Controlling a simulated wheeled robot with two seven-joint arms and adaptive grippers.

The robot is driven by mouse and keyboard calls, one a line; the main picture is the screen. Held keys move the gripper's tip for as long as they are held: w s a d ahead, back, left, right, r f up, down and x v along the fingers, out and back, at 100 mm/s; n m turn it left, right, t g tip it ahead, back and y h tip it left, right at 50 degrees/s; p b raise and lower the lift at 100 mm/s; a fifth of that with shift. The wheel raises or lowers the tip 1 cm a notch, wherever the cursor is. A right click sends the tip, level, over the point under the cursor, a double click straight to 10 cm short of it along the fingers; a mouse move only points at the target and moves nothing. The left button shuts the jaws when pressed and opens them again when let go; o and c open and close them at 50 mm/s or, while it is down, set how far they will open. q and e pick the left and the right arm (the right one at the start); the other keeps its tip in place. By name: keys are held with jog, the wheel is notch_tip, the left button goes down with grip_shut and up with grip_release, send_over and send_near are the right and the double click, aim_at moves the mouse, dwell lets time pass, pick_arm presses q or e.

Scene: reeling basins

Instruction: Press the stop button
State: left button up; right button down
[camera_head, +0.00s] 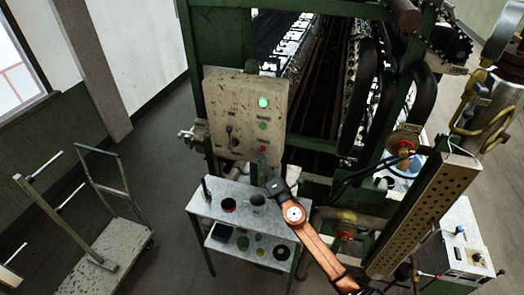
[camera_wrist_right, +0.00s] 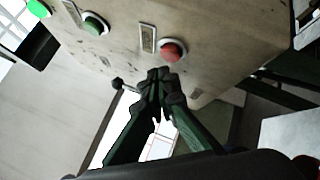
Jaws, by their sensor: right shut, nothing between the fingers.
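The control box (camera_head: 243,95) is a worn beige panel on the green machine frame. Its red button (camera_wrist_right: 171,50), at the lower right of the panel, also shows small in the head view (camera_head: 263,149). My right gripper (camera_wrist_right: 160,75) is shut and empty. Its tips lie just below and left of the red button in the wrist view; I cannot tell whether they touch the panel. In the head view the right gripper (camera_head: 264,163) is at the panel's lower edge, right below the button. My left gripper is in neither view.
A green button (camera_wrist_right: 95,23) and a lit green lamp (camera_head: 263,102) sit above the red button. A small metal table (camera_head: 205,211) with cups and dishes stands below the box. A cart (camera_head: 110,245) is at the left. Pipes and a gauge crowd the right.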

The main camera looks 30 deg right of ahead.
jog(key=shift+w+d, duration=0.1)
dwell(0.7)
jog(key=shift+w+d, duration=0.2)
jog(key=shift+w+d+b, duration=0.3)
jog(key=shift+d+b, duration=0.05)
jog(key=shift+b, duration=0.05)
dwell(0.9)
jog(key=shift+s+a, duration=0.6)
jog(key=shift+a, duration=0.05)
jog(key=shift+p, duration=0.3)
jog(key=s+a+p, duration=0.1)
jog(key=s+a, duration=0.2)
jog(key=a, duration=0.1)
jog(key=shift+s, duration=0.15)
